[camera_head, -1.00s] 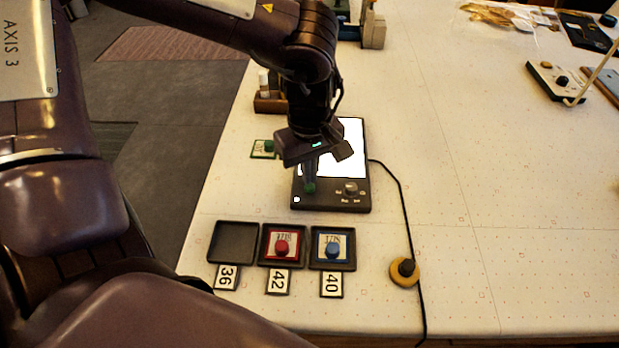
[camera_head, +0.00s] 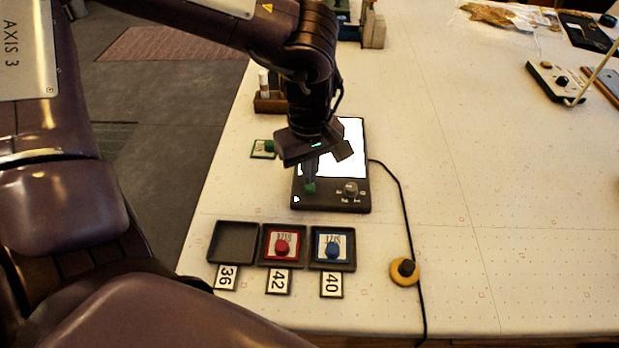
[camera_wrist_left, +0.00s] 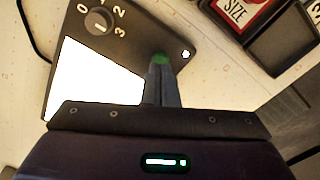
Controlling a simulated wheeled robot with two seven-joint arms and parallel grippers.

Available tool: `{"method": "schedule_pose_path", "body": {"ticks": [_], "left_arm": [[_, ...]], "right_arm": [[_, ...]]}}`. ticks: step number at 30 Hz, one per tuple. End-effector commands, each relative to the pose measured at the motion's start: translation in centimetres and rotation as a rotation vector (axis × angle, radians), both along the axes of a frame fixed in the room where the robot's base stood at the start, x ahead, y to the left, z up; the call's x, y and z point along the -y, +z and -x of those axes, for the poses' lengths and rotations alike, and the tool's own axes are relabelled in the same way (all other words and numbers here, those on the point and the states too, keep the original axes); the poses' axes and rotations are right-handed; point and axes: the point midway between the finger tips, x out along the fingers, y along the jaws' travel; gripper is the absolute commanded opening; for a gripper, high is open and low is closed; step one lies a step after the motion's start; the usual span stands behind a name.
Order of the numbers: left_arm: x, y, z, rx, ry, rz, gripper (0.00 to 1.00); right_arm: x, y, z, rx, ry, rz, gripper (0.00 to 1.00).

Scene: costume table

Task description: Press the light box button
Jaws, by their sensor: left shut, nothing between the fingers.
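The light box (camera_head: 331,197) is a flat black panel with a brightly lit white screen (camera_head: 350,140). A round dial (camera_head: 351,188) marked 0 to 3 (camera_wrist_left: 97,21) is on the same strip. My right gripper is not in view.
Three black trays stand in front of the box: an empty one (camera_head: 234,226), one with a red-knobbed card (camera_head: 282,246), one with a blue-knobbed card (camera_head: 333,245). A green-knobbed card (camera_head: 262,149) lies left. A cable runs past a yellow disc (camera_head: 405,271). The table's right middle is clear.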

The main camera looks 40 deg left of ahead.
Motion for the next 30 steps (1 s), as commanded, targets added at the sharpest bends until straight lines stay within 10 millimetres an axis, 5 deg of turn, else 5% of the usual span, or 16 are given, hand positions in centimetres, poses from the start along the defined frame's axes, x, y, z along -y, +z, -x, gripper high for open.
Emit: {"method": "schedule_pose_path", "body": {"ticks": [30], "left_arm": [[0.0, -1.8, 0.0, -0.001, 0.000, 0.000, 0.00]], "right_arm": [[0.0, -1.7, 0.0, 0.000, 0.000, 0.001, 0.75]]}}
